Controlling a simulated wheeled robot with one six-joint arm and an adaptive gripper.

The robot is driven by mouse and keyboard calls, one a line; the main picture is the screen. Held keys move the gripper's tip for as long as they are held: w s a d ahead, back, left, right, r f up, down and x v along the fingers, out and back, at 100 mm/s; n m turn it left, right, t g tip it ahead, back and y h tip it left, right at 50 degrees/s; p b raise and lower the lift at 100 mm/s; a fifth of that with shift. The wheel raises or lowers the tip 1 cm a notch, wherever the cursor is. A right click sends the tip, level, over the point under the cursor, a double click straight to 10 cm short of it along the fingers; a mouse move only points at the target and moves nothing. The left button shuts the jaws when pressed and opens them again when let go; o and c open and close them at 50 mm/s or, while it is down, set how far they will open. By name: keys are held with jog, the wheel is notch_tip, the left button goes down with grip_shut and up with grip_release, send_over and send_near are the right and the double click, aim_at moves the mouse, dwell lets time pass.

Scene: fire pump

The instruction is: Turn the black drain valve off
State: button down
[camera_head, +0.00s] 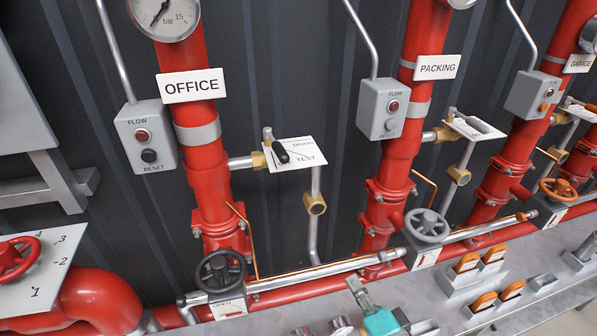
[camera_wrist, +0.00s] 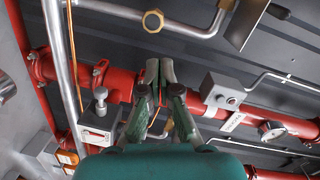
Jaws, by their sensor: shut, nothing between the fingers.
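The black drain valve lever (camera_head: 281,155) sits on a white plate (camera_head: 297,154) marked DRAIN and TEST, beside the red OFFICE pipe (camera_head: 203,140). The lever slants down and right from its grey pivot, left of the two words. Any further plate marking under it cannot be read. My gripper (camera_head: 357,291) is low in the head view, right of and below the lever, well apart from it. In the wrist view my gripper's fingertips (camera_wrist: 158,72) are together and hold nothing. A plate underside (camera_wrist: 243,22) shows at the top there; I cannot tell which valve it belongs to.
A black handwheel (camera_head: 220,270) stands below the OFFICE plate, and a grey one (camera_head: 427,225) on the PACKING line. A silver pipe (camera_head: 315,215) drops from the valve. A grey flow box (camera_head: 145,137) is left of the OFFICE pipe. Open space lies before the dark wall.

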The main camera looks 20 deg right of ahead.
aim_at(276, 144)
jog(key=w+r+m+y, duration=0.1)
jog(key=w+r+y, duration=0.15)
jog(key=r, duration=0.35)
jog(key=w+r+y, duration=0.1)
jog(key=w+r, duration=0.3)
jog(key=r, duration=0.3)
jog(key=w+r+m+y, duration=0.1)
jog(key=w+r+y, duration=0.1)
jog(key=w+r, duration=0.3)
jog(key=w+a+r, duration=0.2)
jog(key=w+a, duration=0.5)
jog(key=shift+w, duration=0.2)
jog(key=shift+r+h, duration=0.1)
jog(key=shift+h, duration=0.15)
